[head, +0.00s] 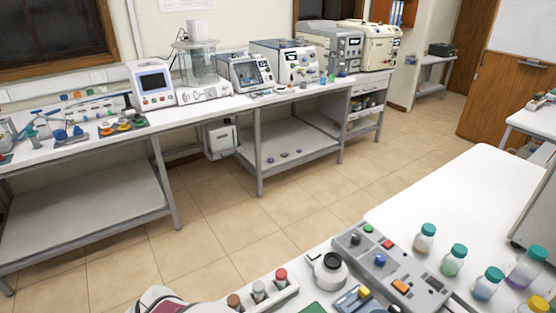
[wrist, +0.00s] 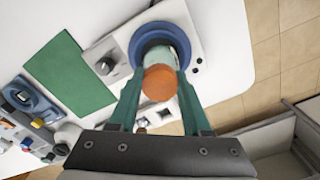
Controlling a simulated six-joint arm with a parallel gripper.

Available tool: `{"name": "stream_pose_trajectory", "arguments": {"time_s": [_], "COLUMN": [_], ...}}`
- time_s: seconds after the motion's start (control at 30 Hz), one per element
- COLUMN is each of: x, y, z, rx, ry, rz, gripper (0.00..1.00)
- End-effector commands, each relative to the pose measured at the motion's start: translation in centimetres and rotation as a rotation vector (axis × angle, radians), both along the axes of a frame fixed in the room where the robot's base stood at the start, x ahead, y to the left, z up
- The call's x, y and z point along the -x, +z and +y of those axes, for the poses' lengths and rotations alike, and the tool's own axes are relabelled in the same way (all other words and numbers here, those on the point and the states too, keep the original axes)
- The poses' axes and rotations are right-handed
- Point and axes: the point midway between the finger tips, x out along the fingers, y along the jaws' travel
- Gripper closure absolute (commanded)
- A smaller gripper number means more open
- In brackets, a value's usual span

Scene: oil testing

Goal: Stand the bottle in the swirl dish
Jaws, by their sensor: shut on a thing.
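The bottle (wrist: 160,83) has an orange-brown cap and a pale body, and shows in the wrist view. My gripper (wrist: 160,76) has two green fingers, shut on the bottle from both sides. The swirl dish (wrist: 136,48) is a round blue dish on a white device, directly beyond the bottle in the picture. The bottle's lower end overlaps the dish's middle. The cap and fingers hide its base, so I cannot tell whether it touches the dish floor. I do not make out the gripper or the dish in the head view.
A green mat (wrist: 70,75) lies left of the white device, which has a knob (wrist: 103,67). A blue instrument (wrist: 28,98) is further left. In the head view, several capped bottles (head: 453,260) stand near a grey control box (head: 388,265) on the white table.

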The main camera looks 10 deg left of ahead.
Motion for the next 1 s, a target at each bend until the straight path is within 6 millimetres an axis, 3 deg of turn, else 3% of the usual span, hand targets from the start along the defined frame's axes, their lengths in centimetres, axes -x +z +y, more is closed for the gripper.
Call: {"name": "stream_pose_trajectory", "arguments": {"time_s": [0.07,0.1,0.27,0.6,1.0], "x": [0.0,0.0,0.0,-0.1,-0.1], "y": [-0.2,-0.3,-0.3,0.5,10.5], "z": [0.0,0.0,0.0,0.0,0.1], "rx": [0.0,0.0,0.0,-0.002,-0.003], "ry": [0.0,0.0,0.0,0.001,0.001], "rz": [0.0,0.0,0.0,-0.002,-0.003], "gripper": [1.0,0.5,0.22,0.22,0.22]}}
